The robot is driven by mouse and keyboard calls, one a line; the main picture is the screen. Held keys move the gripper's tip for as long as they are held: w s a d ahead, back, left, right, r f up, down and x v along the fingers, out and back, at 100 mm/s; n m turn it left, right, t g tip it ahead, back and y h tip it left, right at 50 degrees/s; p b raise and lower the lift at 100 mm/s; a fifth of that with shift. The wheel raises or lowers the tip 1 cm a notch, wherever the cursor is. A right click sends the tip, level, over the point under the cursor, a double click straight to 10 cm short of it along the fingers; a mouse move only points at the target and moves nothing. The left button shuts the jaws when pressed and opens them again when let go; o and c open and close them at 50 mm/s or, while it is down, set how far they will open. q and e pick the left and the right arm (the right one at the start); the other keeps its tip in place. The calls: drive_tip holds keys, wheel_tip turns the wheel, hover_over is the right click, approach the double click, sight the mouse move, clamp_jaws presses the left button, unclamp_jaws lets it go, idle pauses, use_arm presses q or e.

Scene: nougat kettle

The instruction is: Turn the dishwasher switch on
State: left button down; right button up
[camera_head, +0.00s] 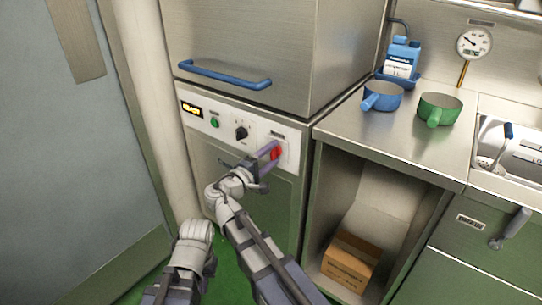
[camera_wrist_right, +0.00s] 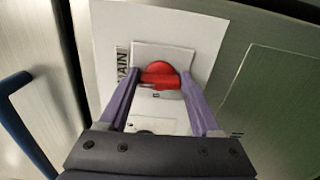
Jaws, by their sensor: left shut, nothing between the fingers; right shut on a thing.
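The red rotary switch (camera_head: 276,153) sits on the white control panel of the dishwasher (camera_head: 250,45), at its right end. In the right wrist view the red switch (camera_wrist_right: 160,76) is on a pale plate beside a label reading MAIN. Its grip bar lies crosswise between the purple fingertips. My right gripper (camera_head: 268,156) is shut on the switch, with one finger on each side; it also shows in the wrist view (camera_wrist_right: 160,88). Part of my left arm shows at the bottom left of the head view, but its gripper fingers do not show.
A blue door handle (camera_head: 225,76) is above. To the right are a counter (camera_head: 425,145) with blue (camera_head: 383,97) and green (camera_head: 439,108) pans, and a cardboard box (camera_head: 349,262) below.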

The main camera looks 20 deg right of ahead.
drive_tip(key=shift+s+m, duration=0.1)
drive_tip(key=shift+m, duration=0.3)
drive_tip(key=o, duration=1.4)
